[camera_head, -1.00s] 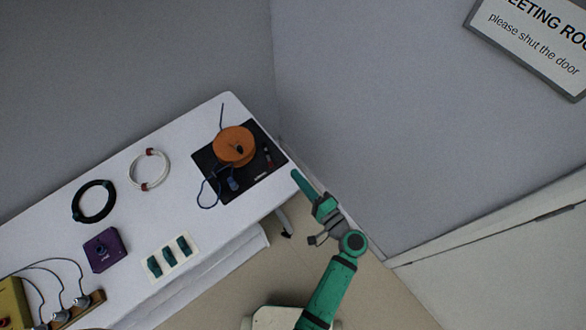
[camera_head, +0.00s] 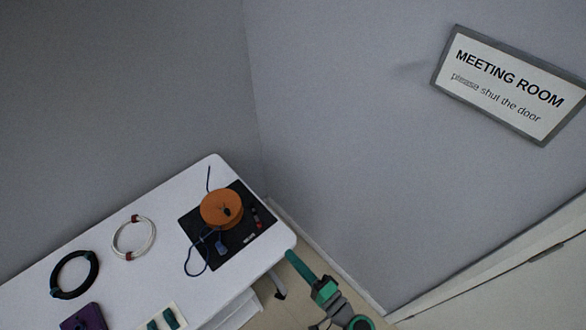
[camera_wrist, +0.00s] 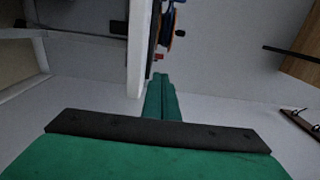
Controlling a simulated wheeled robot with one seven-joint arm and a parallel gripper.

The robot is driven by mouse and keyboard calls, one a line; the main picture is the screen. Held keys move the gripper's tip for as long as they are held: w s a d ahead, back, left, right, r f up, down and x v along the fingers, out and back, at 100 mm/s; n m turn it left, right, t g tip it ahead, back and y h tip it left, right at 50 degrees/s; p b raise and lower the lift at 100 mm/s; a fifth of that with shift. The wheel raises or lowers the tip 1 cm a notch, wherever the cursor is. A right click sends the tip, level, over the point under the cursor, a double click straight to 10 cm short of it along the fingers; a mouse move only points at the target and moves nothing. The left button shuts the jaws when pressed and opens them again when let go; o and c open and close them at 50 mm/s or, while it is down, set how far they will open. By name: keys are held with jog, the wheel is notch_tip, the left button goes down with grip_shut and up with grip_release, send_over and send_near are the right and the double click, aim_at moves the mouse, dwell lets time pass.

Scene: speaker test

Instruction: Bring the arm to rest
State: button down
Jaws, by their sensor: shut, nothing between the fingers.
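My gripper (camera_head: 293,258) is at the right end of the white table (camera_head: 217,168), near its right corner in the head view. Its green fingers are together with nothing between them. In the wrist view the fingers (camera_wrist: 160,82) lie side by side and point at the table's edge (camera_wrist: 139,50), which stands on end in that picture. I cannot tell whether the fingertips touch the table. My arm comes up from the bottom edge of the head view.
On the table are an orange spool (camera_head: 222,209) on a black mat (camera_head: 228,256), a white cable ring (camera_head: 118,246), a black ring (camera_head: 59,285) and a purple box (camera_head: 84,317). A wall with a meeting room sign (camera_head: 510,85) stands to the right.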

jog(key=s+a+f+g+h, duration=0.2)
jog(key=s+f+h, duration=0.45)
jog(key=f, duration=0.25)
jog(key=s+d+n+h, duration=0.2)
jog(key=s+h, duration=0.1)
jog(key=s, duration=0.4)
jog(key=s+r+n+t+h, duration=0.1)
jog(key=s+r+n, duration=0.2)
jog(key=r, duration=0.6)
jog(key=s+a+r+n+t+h, duration=0.1)
jog(key=s+r+n, duration=0.3)
jog(key=r, duration=0.5)
jog(key=shift+s+r+n+t, duration=0.15)
jog(key=shift+r+n+t, duration=0.15)
jog(key=shift+n+t, duration=0.35)
